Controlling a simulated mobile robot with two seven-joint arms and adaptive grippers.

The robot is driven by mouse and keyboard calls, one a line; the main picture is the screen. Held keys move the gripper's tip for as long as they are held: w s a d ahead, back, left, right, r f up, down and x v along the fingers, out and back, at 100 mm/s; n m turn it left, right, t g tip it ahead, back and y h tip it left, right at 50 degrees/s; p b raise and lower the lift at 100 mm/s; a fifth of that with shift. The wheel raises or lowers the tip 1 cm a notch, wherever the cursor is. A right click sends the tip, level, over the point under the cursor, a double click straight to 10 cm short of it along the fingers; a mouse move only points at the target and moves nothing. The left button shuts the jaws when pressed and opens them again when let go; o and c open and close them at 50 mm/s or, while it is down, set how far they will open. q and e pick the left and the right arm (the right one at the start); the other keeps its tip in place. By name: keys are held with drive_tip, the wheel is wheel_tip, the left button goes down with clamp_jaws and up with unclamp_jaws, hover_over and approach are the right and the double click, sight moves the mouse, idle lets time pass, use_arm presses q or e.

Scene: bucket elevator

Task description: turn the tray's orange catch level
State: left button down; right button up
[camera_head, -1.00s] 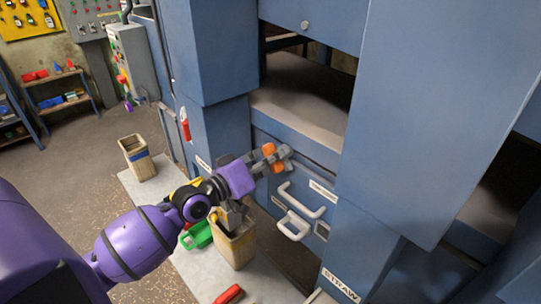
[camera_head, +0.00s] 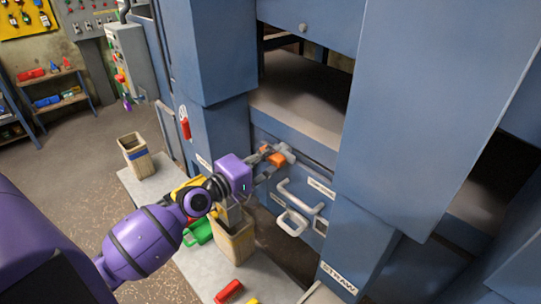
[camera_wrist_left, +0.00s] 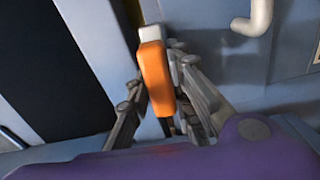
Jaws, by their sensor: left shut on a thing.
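The tray's blue front (camera_head: 268,139) is low in the machine, with white handles (camera_head: 298,196) on it. The orange catch (camera_head: 277,160) is at the tray's upper left, partly covered by my fingers, and looks slanted in the head view. My left gripper (camera_head: 279,154) is shut on the catch. In the left wrist view the orange catch (camera_wrist_left: 154,75) lies between the two grey fingers, its pale end beyond them. My right gripper is not in view.
Blue machine columns (camera_head: 222,55) stand left and right of the tray. Below my left arm are a wooden bin (camera_head: 237,241), a green item (camera_head: 199,232) and a red item (camera_head: 229,291) on a grey mat. Another bin (camera_head: 136,155) stands at the left.

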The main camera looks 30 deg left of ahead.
use_arm(q)
drive_tip(key=shift+n, duration=0.5)
drive_tip(key=c, duration=1.6)
unclamp_jaws()
drive_tip(key=shift+o, duration=0.2)
drive_tip(key=shift+s, duration=0.1)
drive_tip(key=v, duration=1.2)
